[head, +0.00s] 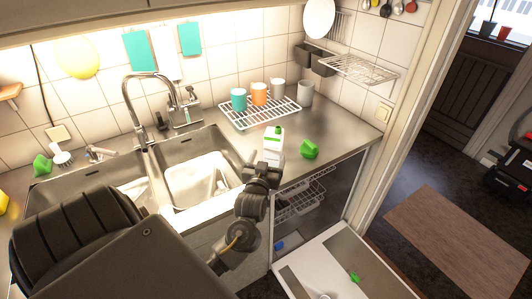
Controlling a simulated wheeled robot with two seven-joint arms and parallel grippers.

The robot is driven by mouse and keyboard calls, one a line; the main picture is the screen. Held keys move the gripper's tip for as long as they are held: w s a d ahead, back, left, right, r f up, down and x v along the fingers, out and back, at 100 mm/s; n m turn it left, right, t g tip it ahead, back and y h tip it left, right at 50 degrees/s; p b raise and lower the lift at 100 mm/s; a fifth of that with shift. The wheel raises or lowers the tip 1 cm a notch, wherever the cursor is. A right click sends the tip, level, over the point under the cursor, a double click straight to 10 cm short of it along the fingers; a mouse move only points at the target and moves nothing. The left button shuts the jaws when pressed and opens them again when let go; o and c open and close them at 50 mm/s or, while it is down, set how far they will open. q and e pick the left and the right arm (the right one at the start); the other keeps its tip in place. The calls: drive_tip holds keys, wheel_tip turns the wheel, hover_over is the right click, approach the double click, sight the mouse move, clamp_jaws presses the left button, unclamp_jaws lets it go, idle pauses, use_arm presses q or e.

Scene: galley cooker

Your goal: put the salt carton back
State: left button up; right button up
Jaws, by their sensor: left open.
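The salt carton appears to be the white carton with green markings and a green top (274,139), standing upright on the steel counter (330,123) near its front edge. My left gripper (264,167) is open, right at the lower front of the carton, and covers part of its base. I cannot tell whether the fingers touch the carton or are around it. My right gripper is not in view.
A green object (309,149) lies right of the carton. Behind stands a white rack (262,116) with several cups. The double sink (197,180) is to the left. Below, an open cabinet holds wire baskets (300,198), and its door (345,265) hangs out low.

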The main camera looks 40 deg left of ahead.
use_arm(q)
drive_tip(key=v, duration=0.3)
drive_tip(key=shift+s+d, duration=0.15)
drive_tip(key=shift+s, duration=0.15)
idle(0.3)
